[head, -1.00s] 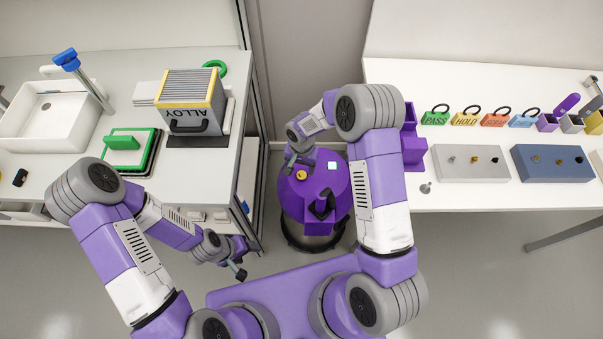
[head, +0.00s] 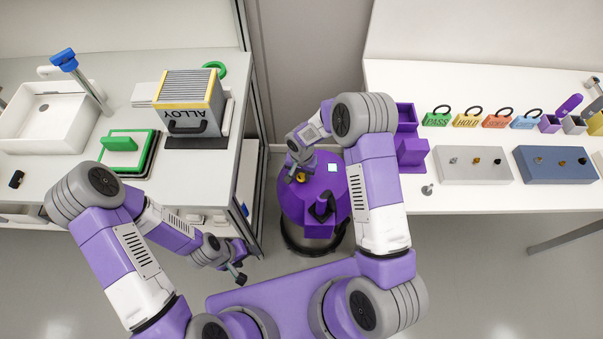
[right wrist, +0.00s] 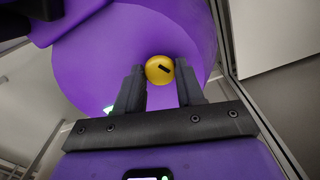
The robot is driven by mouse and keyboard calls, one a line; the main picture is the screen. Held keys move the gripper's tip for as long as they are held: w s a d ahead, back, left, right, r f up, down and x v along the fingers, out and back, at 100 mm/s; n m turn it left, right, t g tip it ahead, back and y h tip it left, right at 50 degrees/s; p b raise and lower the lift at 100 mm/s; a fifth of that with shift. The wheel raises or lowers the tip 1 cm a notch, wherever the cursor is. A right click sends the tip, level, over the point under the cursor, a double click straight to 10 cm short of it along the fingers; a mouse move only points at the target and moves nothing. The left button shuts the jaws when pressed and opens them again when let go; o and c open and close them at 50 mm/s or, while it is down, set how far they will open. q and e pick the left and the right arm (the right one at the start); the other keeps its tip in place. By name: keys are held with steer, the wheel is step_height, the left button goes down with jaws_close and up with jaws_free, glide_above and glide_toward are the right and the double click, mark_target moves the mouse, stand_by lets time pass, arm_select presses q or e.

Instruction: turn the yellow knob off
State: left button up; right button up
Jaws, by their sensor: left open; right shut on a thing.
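The yellow knob (head: 301,177) sits on the round purple machine (head: 331,187) between the two benches. In the right wrist view, the knob (right wrist: 159,70) is a round yellow cap with a short black mark, slightly tilted, right of its centre. My right gripper (head: 296,174) reaches down to it; in the wrist view its dark fingertips (right wrist: 160,72) are on either side of the knob, shut on it. In the head view the gripper partly hides the knob. My left gripper (head: 237,272) is open and empty, low beside the left bench.
The machine has a lit pale square (head: 332,168) and a dark handle (head: 321,208) near the knob. The left bench edge (head: 245,170) and a purple holder (head: 412,152) on the right bench (head: 450,195) flank the machine closely.

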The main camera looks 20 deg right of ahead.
mark_target(301, 177)
steer(key=shift+n, duration=0.3)
steer(key=n, duration=0.5)
steer(key=shift+n, duration=0.3)
steer(key=n, duration=0.5)
steer(key=shift+n, duration=0.3)
stand_by(0.3)
steer(key=o, duration=1)
steer(key=shift+o, duration=0.2)
step_height(301, 177, up, 8)
steer(key=shift+f+p, duration=0.2)
steer(key=shift+p, duration=1.05)
